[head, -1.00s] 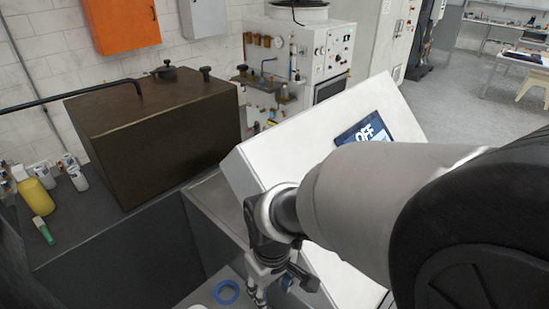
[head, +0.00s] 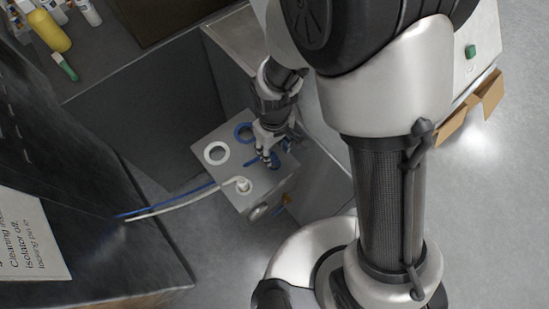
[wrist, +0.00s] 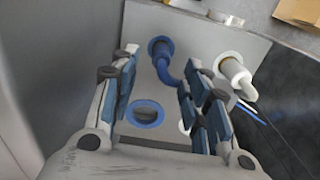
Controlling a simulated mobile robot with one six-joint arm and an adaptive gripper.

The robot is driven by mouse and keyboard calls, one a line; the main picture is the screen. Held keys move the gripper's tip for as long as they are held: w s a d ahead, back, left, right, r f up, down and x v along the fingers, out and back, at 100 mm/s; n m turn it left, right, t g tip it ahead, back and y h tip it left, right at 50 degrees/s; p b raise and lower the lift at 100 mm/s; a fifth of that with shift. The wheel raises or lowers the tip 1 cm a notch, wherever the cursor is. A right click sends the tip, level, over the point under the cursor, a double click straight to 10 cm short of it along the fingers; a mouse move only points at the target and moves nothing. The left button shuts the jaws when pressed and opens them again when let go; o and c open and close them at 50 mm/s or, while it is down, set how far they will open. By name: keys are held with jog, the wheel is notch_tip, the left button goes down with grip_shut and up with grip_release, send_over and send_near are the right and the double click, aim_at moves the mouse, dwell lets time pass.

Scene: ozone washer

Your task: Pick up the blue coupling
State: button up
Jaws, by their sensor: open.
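The blue coupling (wrist: 165,66) is a bent blue piece standing in a blue-ringed hole in the grey block's top. In the wrist view it lies between and beyond my fingertips, and its right end passes behind the right finger. In the head view (head: 254,162) it is partly hidden by my gripper. My gripper (wrist: 158,78) is open, with one finger on each side of the coupling's line. In the head view my gripper (head: 268,152) points down over the block. I cannot tell whether a finger touches the coupling.
The grey block (head: 208,172) has an empty blue ring (head: 243,132), an empty white ring (head: 216,153) and a white coupling (head: 242,185) with a hose. Blue and white hoses run left to a dark cabinet (head: 75,200). Sink walls stand close behind.

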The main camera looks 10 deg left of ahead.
aim_at(274, 157)
notch_tip(274, 157, down, 5)
jog(key=shift+s+f+b, duration=0.15)
jog(key=shift+f+b, duration=0.05)
jog(key=shift+b, duration=0.75)
jog(key=shift+c, duration=0.5)
grip_shut()
